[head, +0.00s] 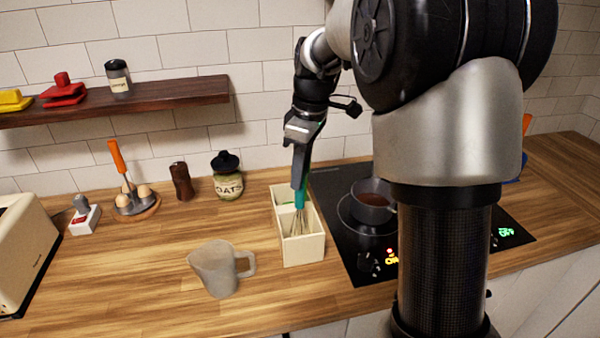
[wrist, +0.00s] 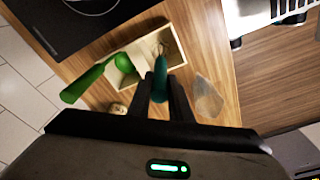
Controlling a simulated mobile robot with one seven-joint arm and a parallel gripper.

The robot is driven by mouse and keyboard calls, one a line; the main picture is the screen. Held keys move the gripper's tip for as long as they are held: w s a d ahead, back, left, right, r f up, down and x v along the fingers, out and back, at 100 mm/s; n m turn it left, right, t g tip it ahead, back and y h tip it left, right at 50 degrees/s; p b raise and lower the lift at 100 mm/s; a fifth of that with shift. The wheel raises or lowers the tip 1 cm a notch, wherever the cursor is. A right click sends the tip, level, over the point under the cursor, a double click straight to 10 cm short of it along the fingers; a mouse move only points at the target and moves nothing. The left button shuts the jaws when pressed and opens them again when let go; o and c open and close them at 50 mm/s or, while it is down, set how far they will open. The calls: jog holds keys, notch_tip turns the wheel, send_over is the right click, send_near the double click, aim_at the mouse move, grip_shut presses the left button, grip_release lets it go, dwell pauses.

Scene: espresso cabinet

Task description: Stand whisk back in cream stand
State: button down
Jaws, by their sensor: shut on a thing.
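The whisk (head: 300,203) has a teal handle and a wire head. My gripper (head: 299,186) is shut on its handle from above. The whisk hangs roughly upright, its wires in or just over the front compartment of the cream stand (head: 304,252). The head view does not show whether it touches the floor of the stand. In the wrist view the teal handle (wrist: 160,80) is between my fingers, with the stand (wrist: 183,48) beyond.
A grey jug (head: 215,268) stands to the left, front. The cooktop with a pot (head: 370,212) is close on the right. An oats jar (head: 227,183) stands behind left.

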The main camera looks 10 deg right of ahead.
jog(key=shift+f, duration=0.2)
jog(key=c, duration=1.6)
grip_release()
